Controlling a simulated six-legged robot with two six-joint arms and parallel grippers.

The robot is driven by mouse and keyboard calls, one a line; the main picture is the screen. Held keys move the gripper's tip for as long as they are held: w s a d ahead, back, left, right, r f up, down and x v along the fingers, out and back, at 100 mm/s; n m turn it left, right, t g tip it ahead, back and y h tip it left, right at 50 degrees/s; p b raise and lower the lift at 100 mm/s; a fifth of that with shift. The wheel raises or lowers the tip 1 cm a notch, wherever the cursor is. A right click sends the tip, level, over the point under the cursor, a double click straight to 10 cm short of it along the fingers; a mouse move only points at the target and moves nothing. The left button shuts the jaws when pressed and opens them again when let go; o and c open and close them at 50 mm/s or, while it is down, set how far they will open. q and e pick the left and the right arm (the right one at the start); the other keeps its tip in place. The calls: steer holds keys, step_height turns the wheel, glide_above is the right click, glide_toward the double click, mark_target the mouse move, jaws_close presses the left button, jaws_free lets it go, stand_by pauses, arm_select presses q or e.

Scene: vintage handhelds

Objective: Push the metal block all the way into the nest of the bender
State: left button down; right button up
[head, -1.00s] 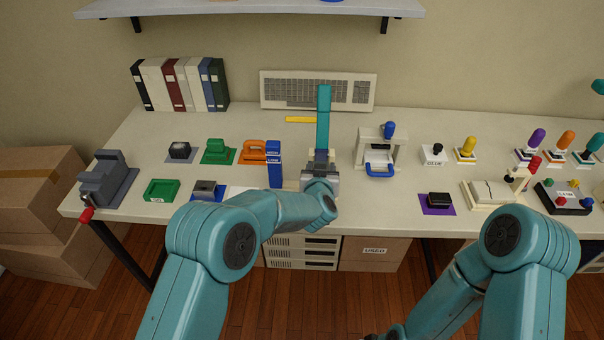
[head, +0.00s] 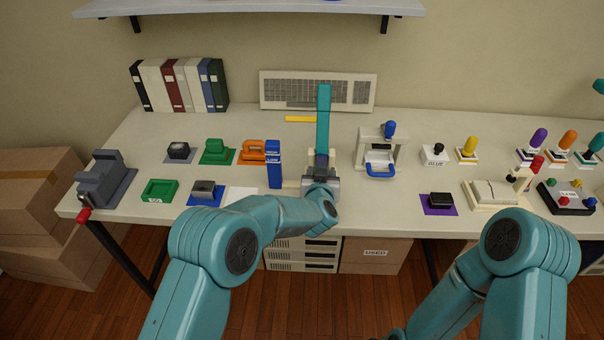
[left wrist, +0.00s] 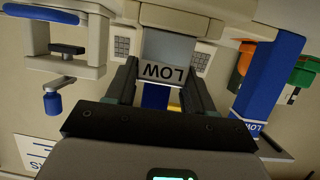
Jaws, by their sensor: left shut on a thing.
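The bender's tall teal lever (head: 323,120) stands upright in the middle of the table in the head view. My left gripper (head: 320,170) is low at its foot and hides much of the base and the nest. In the left wrist view my left gripper (left wrist: 160,75) has its fingers on either side of a grey piece, apparently the metal block (left wrist: 170,48), with a plate marked LOW in front of it. How deep the block sits in the nest cannot be told. My right arm is at the lower right, its gripper out of the picture.
A blue HIGH/LOW post (head: 274,165) stands close left of my gripper. A white press (head: 362,155) with blue handle stands to the right. A grey crank tool (head: 108,182) is at the far left. The table between the press and the purple mat (head: 436,209) is clear.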

arm_select(q)
steer(key=shift+f+b, duration=0.55)
steer(key=shift+f, duration=0.25)
steer(key=shift+c, duration=1.6)
jaws_free()
steer(key=shift+r, duration=0.1)
steer(key=b+v, duration=0.2)
steer(key=v, duration=1.4)
steer(key=s+a+f+g+h+p, duration=0.1)
steer(key=s+a+f+g, duration=0.3)
steer(key=f, duration=0.5)
steer(key=s+a+f+g, duration=0.3)
steer(key=s+a+f, duration=0.25)
steer(key=f, duration=0.35)
steer(key=s+a+f+n+g+h, duration=0.1)
steer(key=s+a+f+g, duration=0.1)
steer(key=s, duration=0.7)
steer(key=s+a+f+n+g+h, duration=0.1)
steer(key=s+a+f+g, duration=0.2)
steer(key=s+f, duration=0.3)
steer(key=s+g, duration=0.1)
steer(key=s, duration=0.1)
steer(key=shift+s+n+g, duration=0.4)
